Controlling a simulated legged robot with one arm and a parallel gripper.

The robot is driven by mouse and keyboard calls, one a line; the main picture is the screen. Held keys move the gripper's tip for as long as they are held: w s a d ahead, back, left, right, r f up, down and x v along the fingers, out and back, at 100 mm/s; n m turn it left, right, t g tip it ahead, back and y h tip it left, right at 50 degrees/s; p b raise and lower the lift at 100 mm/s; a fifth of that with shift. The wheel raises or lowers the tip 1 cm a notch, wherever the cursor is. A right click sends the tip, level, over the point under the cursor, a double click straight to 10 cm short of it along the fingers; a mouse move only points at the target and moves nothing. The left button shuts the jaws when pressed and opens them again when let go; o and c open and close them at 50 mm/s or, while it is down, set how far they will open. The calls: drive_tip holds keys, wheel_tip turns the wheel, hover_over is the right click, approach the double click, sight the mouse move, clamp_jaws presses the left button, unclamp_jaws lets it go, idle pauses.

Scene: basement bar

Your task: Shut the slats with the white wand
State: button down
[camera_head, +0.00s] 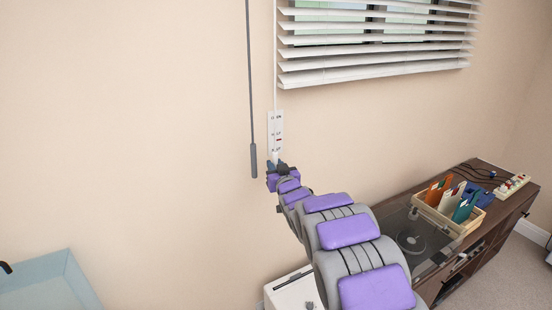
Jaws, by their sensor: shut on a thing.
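The white slats (378,52) of the blind hang over the window at the top. They are tilted, with gaps through which the window shows. The thin white wand (275,70) hangs straight down at the blind's left end, in front of a small white label plate (277,123). My gripper (275,165) is shut on the wand's lower end, just below the plate. The fingertips are small in the view, and the wand's tip is hidden by them. A grey wand (253,160) hangs close by on the left, apart from my gripper.
A dark wooden cabinet (505,212) stands along the wall at the right. On it are a turntable (410,240), a wooden crate (430,214) of coloured sleeves and a power strip (512,186). A pale blue panel (45,285) is at lower left. The wall on the left is bare.

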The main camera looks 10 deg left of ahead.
wheel_tip(320, 180, down, 8)
drive_tip(key=shift+b, duration=0.3)
drive_tip(key=shift+f, duration=0.1)
drive_tip(key=c, duration=1.4)
unclamp_jaws()
drive_tip(key=o, duration=0.3)
drive_tip(key=shift+w+a+f, duration=0.15)
drive_tip(key=shift+w+f, duration=0.1)
drive_tip(key=shift+w, duration=0.15)
drive_tip(key=p+v, duration=0.1)
drive_tip(key=v, duration=1.6)
drive_tip(key=shift+s+p, duration=0.3)
drive_tip(key=shift+p, duration=0.1)
drive_tip(key=shift+a+r, duration=0.1)
